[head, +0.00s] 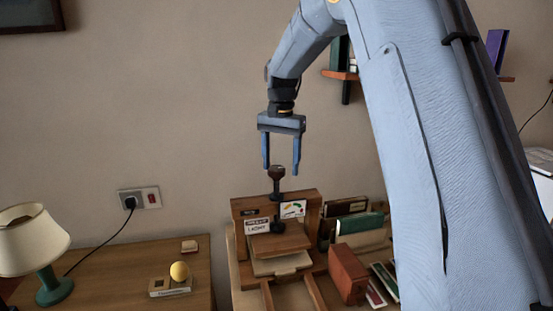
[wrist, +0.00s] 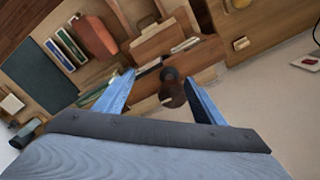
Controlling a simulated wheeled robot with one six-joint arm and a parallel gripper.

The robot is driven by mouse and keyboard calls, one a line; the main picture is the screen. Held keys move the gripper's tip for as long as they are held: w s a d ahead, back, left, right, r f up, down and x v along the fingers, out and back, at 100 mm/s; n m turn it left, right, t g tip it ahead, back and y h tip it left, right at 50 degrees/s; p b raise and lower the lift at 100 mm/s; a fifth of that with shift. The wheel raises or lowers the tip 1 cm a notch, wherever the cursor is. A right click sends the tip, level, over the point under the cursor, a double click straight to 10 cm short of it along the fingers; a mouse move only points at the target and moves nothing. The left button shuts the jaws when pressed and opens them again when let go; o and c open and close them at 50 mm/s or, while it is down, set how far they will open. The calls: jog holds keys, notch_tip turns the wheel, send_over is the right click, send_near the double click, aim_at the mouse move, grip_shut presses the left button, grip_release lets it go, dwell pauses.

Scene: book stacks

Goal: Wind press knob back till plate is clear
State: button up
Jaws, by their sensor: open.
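The wooden book press stands on the table, its frame (head: 309,202) upright at the back. Its dark knob (head: 277,173) sits on top of a short screw above the frame. The wooden press plate (head: 278,243) lies low in the press, over a pale book or block (head: 281,264); I cannot tell whether they touch. My gripper (head: 281,170) points down with its blue fingers apart, just above or around the knob. In the wrist view the knob (wrist: 172,92) shows between the open fingers (wrist: 160,92), with no finger clearly touching it.
Books and a reddish-brown box (head: 347,273) stand close at the right of the press. The wall is close behind; the air left of my gripper is free.

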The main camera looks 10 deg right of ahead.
aim_at(277, 168)
jog(key=w+r+m+p, duration=0.1)
jog(key=w+r+m, duration=0.1)
jog(key=w+r, duration=0.2)
jog(key=shift+w+r, duration=0.35)
jog(key=shift+w, duration=0.1)
jog(key=shift+w+f+p, duration=0.1)
jog(key=shift+f+p, duration=1.35)
jog(key=shift+f, duration=2.4)
jog(key=shift+c, duration=0.4)
jog(key=c, duration=1)
